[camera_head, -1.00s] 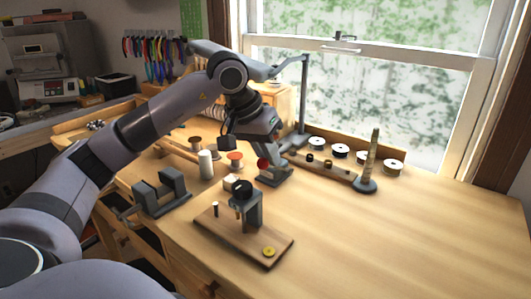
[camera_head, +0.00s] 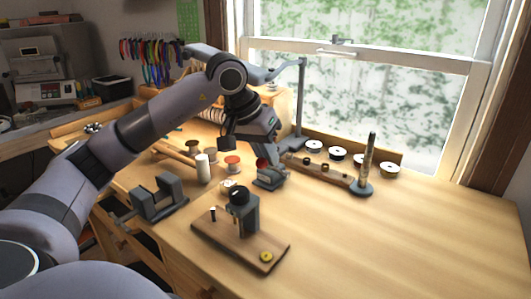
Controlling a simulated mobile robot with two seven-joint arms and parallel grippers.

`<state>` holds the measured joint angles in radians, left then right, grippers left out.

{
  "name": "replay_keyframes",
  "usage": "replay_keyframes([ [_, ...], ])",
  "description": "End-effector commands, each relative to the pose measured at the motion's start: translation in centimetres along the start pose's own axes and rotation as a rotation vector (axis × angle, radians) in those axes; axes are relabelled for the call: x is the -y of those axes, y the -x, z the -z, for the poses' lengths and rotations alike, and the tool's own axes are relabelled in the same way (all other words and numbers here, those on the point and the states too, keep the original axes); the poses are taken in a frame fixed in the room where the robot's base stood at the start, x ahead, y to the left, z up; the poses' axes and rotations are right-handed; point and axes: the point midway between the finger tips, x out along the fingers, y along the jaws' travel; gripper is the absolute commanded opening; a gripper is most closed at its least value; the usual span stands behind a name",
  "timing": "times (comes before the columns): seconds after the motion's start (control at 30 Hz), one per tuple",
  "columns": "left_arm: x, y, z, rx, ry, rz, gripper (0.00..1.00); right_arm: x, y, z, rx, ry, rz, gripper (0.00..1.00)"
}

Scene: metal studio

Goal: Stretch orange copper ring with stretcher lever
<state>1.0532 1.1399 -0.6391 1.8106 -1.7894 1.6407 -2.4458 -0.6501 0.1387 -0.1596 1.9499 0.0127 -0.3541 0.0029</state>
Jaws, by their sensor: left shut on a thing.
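A small grey device with a red knob, likely the ring stretcher (camera_head: 270,183), stands on the bench in the middle of the view. The red knob (camera_head: 262,164) looks like the end of its lever. My left gripper (camera_head: 272,160) comes down from above and is shut at the lever beside the knob. Its fingers and wrist hide much of the lever and the upper part of the device. I cannot make out the orange copper ring. My right gripper is out of view.
A tapered mandrel (camera_head: 368,165) stands at the right. A grey tool on a wooden board (camera_head: 235,240) is in front. A grey vise-like block (camera_head: 158,198) is at the left. The right bench is clear.

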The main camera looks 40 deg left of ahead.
Motion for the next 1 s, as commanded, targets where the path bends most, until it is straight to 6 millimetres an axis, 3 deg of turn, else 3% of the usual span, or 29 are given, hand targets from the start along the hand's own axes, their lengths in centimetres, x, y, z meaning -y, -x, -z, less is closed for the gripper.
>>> replay_keyframes([
  [0.77,-0.53,-0.20,0.12,-0.008,-0.006,-0.016,0.00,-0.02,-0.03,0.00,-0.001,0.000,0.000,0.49],
  [0.8,-0.53,-0.20,0.12,-0.008,-0.006,-0.016,0.19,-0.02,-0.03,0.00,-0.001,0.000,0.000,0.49],
  [0.9,-0.45,-0.19,0.10,-0.007,-0.005,-0.014,0.45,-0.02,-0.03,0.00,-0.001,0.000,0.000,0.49],
  [1.0,-0.36,-0.14,0.10,-0.007,-0.003,-0.012,0.45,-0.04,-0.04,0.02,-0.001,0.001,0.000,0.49],
])
